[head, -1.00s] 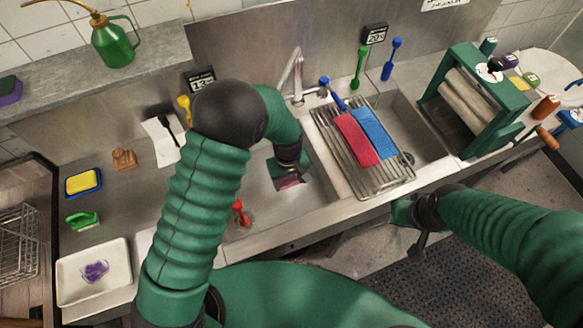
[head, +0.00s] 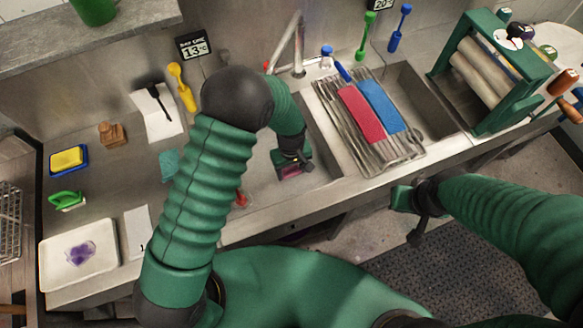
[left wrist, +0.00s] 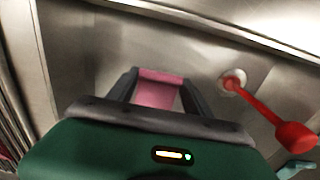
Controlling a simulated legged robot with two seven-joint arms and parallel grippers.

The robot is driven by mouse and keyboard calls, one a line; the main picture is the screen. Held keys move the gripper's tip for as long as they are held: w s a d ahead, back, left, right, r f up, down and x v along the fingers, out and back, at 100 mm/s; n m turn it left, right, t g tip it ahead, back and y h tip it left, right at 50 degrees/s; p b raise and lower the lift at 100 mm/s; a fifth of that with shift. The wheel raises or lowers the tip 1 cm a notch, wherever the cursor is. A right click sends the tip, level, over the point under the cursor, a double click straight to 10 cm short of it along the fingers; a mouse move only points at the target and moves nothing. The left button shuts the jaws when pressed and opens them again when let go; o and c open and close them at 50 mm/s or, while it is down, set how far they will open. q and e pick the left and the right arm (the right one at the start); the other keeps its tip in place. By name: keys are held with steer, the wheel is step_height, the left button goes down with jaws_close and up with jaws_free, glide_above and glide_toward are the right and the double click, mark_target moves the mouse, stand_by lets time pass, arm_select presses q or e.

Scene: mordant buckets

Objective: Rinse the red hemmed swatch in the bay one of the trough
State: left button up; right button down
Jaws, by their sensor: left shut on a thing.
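My left gripper (head: 292,168) is down inside the left bay of the trough (head: 322,135), shut on a pinkish-red swatch. In the left wrist view the swatch (left wrist: 157,92) shows between the two fingers (left wrist: 158,85), low over the bare metal of the bay. My forearm hides much of this bay, and I cannot make out water or the swatch's hem. Another red swatch (head: 360,113) lies on the wire rack beside a blue swatch (head: 382,106). My right gripper (head: 410,200) hangs in front of the counter edge; its jaws are unclear.
The faucet (head: 297,48) rises behind. The rack (head: 378,158) lies right of the bay, and a green roller wringer (head: 500,72) stands farther right. A white tray (head: 110,245) is at front left.

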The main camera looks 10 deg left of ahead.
arm_select(q)
steer(key=f+b, duration=0.2)
steer(key=f, duration=0.1)
steer(key=d+f+b, duration=0.1)
steer(key=f+b, duration=0.1)
steer(key=shift+f, duration=0.25)
steer(key=shift+a+f+b, duration=0.2)
steer(key=shift+f+b, duration=0.15)
steer(key=shift+f, duration=0.2)
steer(key=shift+a, duration=0.15)
steer(key=shift+a, duration=0.2)
